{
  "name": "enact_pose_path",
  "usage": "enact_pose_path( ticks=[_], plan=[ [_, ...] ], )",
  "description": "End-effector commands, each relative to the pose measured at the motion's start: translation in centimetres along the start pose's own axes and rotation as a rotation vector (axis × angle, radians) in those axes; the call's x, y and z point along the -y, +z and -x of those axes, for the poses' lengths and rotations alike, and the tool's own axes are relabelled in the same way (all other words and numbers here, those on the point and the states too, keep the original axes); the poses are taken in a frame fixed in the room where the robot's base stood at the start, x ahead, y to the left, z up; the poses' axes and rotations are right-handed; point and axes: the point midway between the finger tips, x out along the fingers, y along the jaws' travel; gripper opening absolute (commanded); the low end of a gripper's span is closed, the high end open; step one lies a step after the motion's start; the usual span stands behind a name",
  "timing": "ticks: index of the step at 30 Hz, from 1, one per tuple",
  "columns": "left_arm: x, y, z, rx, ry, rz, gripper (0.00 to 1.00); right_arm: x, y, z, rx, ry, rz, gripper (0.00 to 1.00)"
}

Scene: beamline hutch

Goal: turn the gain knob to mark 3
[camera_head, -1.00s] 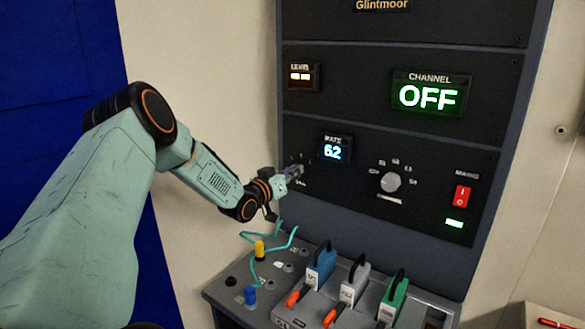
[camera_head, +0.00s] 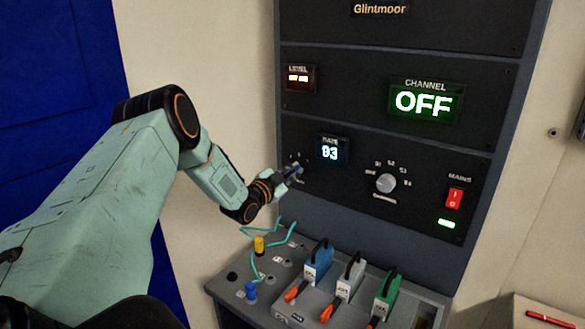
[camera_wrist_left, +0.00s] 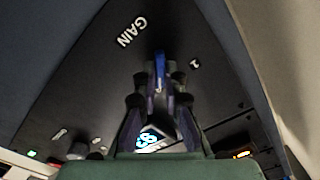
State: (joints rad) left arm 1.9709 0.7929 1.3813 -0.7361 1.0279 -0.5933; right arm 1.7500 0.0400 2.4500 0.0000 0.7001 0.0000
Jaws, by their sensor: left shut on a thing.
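My left gripper (camera_head: 291,173) is at the lower left of the dark panel, and its fingers also show in the wrist view (camera_wrist_left: 158,85). They are shut on the gain knob, which they and the wrist largely hide. The GAIN label (camera_wrist_left: 131,33) is upside-down and slanted beside the fingers in the wrist view. I cannot read which mark the knob points to. My right gripper is not in view.
A grey channel knob (camera_head: 386,184) and the red mains switch (camera_head: 454,198) are further right, under a CHANNEL display (camera_head: 424,101) reading OFF. Below stands a sloped desk with a yellow plug (camera_head: 259,244), a blue plug (camera_head: 251,291), teal cables and several coloured handled blocks.

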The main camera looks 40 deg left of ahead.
Motion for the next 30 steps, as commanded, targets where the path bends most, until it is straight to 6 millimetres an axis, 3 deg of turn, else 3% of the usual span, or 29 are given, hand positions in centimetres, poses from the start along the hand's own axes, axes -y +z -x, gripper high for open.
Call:
enact_pose_path(
  ticks=[10,24,25,30],
  plan=[
    [0.07,-0.07,-0.07,0.0,-0.002,-0.106,0.0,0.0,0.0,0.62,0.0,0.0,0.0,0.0],
    [0.1,-0.07,-0.09,-0.002,-0.004,-0.119,0.0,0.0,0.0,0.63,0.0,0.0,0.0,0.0],
    [0.11,-0.07,-0.09,-0.002,-0.004,-0.119,0.1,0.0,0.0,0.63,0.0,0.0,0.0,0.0],
    [0.08,-0.06,-0.07,-0.001,-0.003,-0.118,0.24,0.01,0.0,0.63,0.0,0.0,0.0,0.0]
  ],
)
